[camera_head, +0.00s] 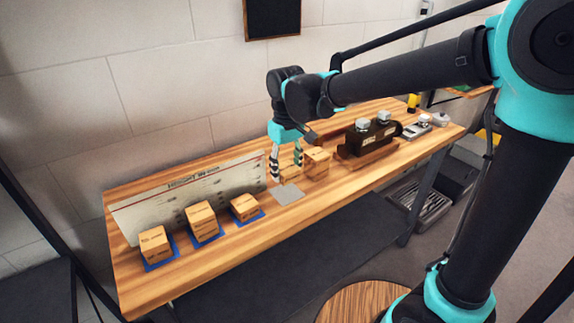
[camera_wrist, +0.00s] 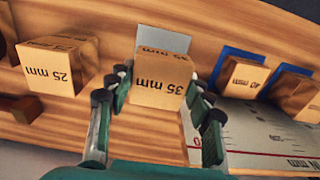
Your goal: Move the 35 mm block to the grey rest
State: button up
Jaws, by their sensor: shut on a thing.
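The 35 mm block (camera_wrist: 163,82) is a light wooden cube with its printed label facing my wrist camera. My gripper (camera_wrist: 158,98) is shut on it, with one finger at each side. In the head view my gripper (camera_head: 286,172) points down over the bench, and its fingers partly hide the block. The grey rest (camera_head: 288,194) is a flat square plate on the bench, just in front of the gripper. In the wrist view the grey rest (camera_wrist: 166,39) shows beyond the block, partly covered by it. I cannot tell how high the block is above the bench.
The 25 mm block (camera_wrist: 58,66) stands close beside the gripper. Several blocks, including a 40 mm one (camera_wrist: 243,76), sit on blue pads. A white printed board (camera_head: 190,198) stands behind them. A dark tram model (camera_head: 368,138) is to the right. The front bench strip is clear.

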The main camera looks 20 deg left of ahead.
aim_at(287, 193)
jog(key=shift+f, duration=3)
jog(key=o, duration=1.3)
jog(key=shift+c, duration=0.2)
jog(key=shift+o, duration=0.6)
jog(key=o, duration=0.5)
jog(key=shift+c, duration=0.2)
jog(key=shift+r, duration=1.35)
jog(key=shift+r, duration=2.4)
